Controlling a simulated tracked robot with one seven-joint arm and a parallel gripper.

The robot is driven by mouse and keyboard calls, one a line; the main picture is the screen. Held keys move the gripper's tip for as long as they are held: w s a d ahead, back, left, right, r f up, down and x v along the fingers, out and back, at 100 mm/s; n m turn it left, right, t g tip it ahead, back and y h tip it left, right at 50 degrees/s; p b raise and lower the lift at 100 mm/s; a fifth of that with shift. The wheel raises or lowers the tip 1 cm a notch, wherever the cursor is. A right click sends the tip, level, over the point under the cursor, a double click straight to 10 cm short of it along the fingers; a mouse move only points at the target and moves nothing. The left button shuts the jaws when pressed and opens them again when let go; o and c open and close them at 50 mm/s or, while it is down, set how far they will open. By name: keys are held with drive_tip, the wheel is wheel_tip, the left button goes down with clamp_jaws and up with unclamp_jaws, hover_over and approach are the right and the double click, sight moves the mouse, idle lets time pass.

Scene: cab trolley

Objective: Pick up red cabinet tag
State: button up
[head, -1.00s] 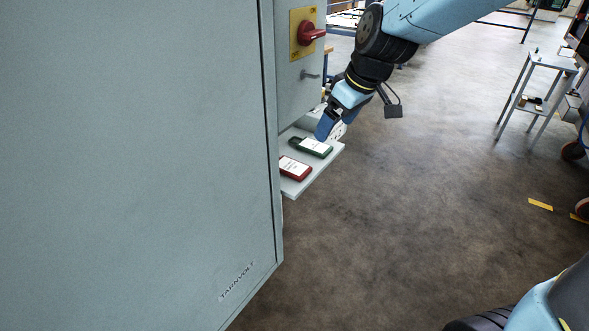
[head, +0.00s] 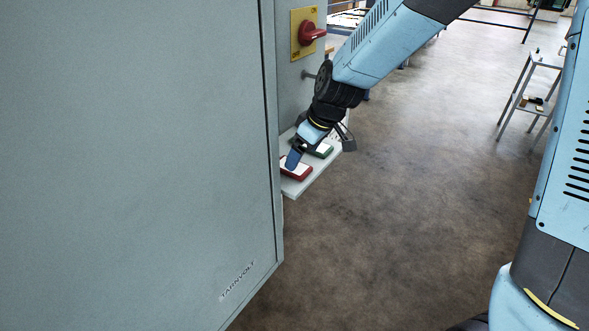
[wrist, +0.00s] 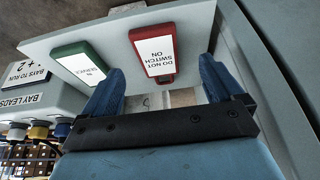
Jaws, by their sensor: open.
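The red cabinet tag (head: 297,173) lies on a small grey shelf (head: 311,182) on the cabinet's side. In the wrist view the red tag (wrist: 154,52) has a white label reading "DO NOT SWITCH ON". The green tag (head: 323,151) lies beside it on the shelf; in the wrist view the green tag (wrist: 84,64) is to its left. My gripper (head: 290,164) is at the red tag and partly covers it in the head view. In the wrist view my blue fingers (wrist: 163,78) are apart, with the red tag ahead between them. Nothing is held.
The large grey cabinet (head: 150,150) fills the left, close to the shelf. A red rotary switch (head: 312,33) on a yellow plate is above the shelf. A trolley (head: 533,85) stands far right; open floor lies between.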

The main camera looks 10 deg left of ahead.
sight(297, 169)
drive_tip(key=shift+x, duration=2.6)
drive_tip(key=shift+w, duration=0.1)
drive_tip(key=c, duration=1.1)
drive_tip(key=shift+r, duration=0.1)
drive_tip(key=shift+c, duration=0.2)
drive_tip(key=shift+r, duration=0.3)
drive_tip(key=s+d, duration=0.3)
drive_tip(key=d, duration=0.5)
drive_tip(key=s+d, duration=0.4)
drive_tip(key=d, duration=0.4)
drive_tip(key=shift+d+r, duration=0.3)
drive_tip(key=shift+r, duration=0.05)
